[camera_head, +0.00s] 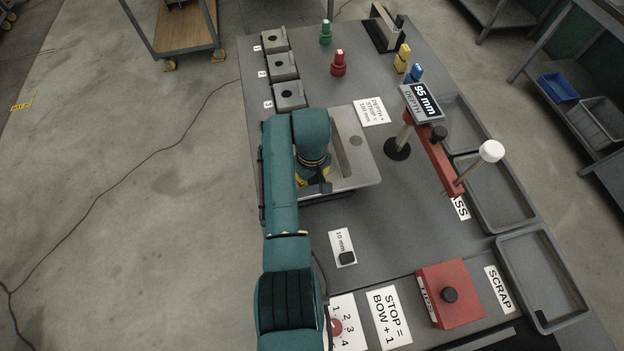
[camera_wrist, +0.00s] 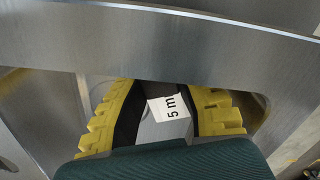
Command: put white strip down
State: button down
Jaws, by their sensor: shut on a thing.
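My gripper (camera_wrist: 165,115), with yellow ridged fingers and dark pads, is shut on a pale strip (camera_wrist: 163,132) with a white "5 m" label; the label's end is cut off from view. Only the near part of the strip shows; a metal bar edge hides the rest. In the head view my gripper (camera_head: 315,183) is low over a silver metal fixture (camera_head: 362,182) with a recess. My arm hides much of the gripper and the strip there. I cannot tell whether the strip touches the fixture.
A red lever (camera_head: 435,160) with a white knob and a "95 mm" display (camera_head: 423,102) stand right of the fixture. Grey trays (camera_head: 503,232) line the right edge.

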jog(key=shift+w+r, duration=0.15)
jog(key=shift+f, duration=0.2)
jog(key=c, duration=0.9)
grip_release()
jog(key=shift+r, duration=0.1)
